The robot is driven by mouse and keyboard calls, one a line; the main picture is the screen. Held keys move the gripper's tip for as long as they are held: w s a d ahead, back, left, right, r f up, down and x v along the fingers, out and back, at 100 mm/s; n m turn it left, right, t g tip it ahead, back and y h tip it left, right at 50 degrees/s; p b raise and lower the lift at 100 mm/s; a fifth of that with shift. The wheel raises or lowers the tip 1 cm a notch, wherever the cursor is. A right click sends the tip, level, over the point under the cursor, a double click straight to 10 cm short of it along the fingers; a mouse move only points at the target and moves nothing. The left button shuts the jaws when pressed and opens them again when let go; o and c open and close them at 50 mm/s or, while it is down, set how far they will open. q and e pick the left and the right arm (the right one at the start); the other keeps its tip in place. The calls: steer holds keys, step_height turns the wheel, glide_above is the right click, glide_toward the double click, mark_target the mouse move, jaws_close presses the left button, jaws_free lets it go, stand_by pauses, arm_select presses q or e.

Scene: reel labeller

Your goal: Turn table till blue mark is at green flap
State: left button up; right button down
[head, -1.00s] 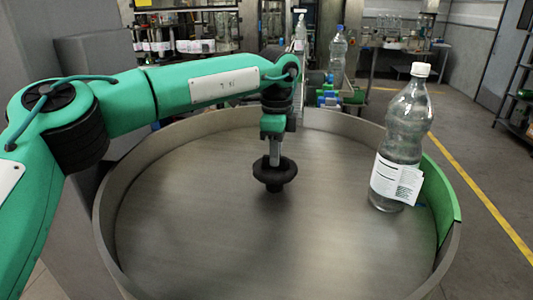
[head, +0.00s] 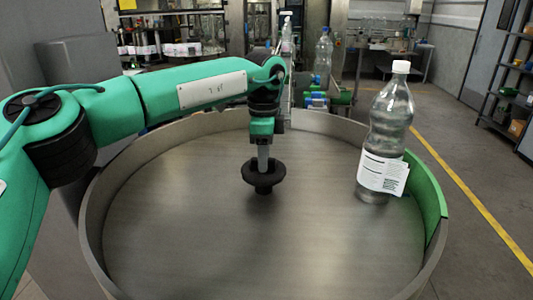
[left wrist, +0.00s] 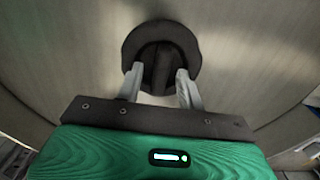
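The round grey table (head: 200,235) has a dark knob (head: 263,187) at its middle. My left gripper (head: 263,160) points straight down at the knob. In the left wrist view, the fingers of the left gripper (left wrist: 159,80) stand on either side of the raised ridge of the knob (left wrist: 160,35); whether they press on it is unclear. The green flap (head: 428,200) stands at the right of the rim. A clear bottle (head: 390,115) with a white cap and white label stands upright on the table near the flap. I cannot make out the blue mark clearly. My right gripper is not in view.
A raised grey rim (head: 95,225) encloses the table. Behind it is a conveyor with another bottle (head: 323,55). Shelving (head: 510,90) stands at the far right, with free floor and a yellow line (head: 470,195) before it.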

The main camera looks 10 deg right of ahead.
arm_select(q)
steer(key=shift+r, duration=0.25)
step_height(320, 180, up, 4)
steer(key=shift+w+r+b, duration=0.1)
steer(key=shift+b, duration=0.3)
step_height(320, 180, up, 9)
steer(key=shift+r, duration=0.15)
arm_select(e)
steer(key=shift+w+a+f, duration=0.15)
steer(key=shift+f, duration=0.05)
